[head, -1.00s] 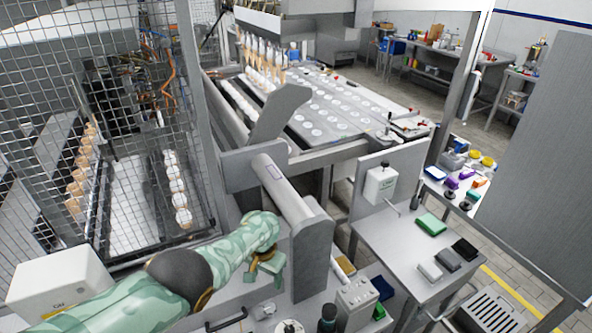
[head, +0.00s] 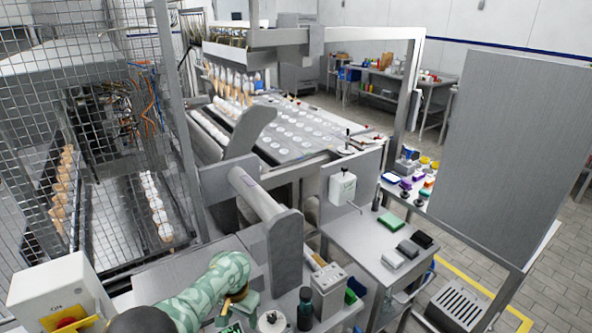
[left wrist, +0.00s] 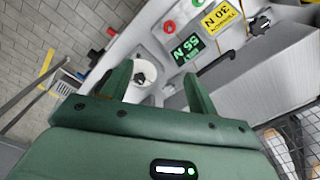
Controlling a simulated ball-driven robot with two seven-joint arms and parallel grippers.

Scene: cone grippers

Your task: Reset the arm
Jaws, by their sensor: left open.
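My left arm, green and camouflage-patterned, comes in from the bottom left of the head view. Its gripper (head: 240,308) points down over the front panel of the grey machine, at the picture's lower edge. In the left wrist view the two green fingers of this gripper (left wrist: 158,85) stand apart with nothing held between them. A white round knob (left wrist: 143,74) with a dark centre shows beyond the fingers, apart from them as far as I can tell. My right gripper is in neither view.
The panel carries a green-lit display (left wrist: 188,48), a yellow label (left wrist: 221,17) and a red button (left wrist: 169,26). A grey box with knobs (head: 330,290) and a dark bottle (head: 305,309) stand right of my gripper. A side table (head: 365,245) holds small blocks. Wire mesh guards the left.

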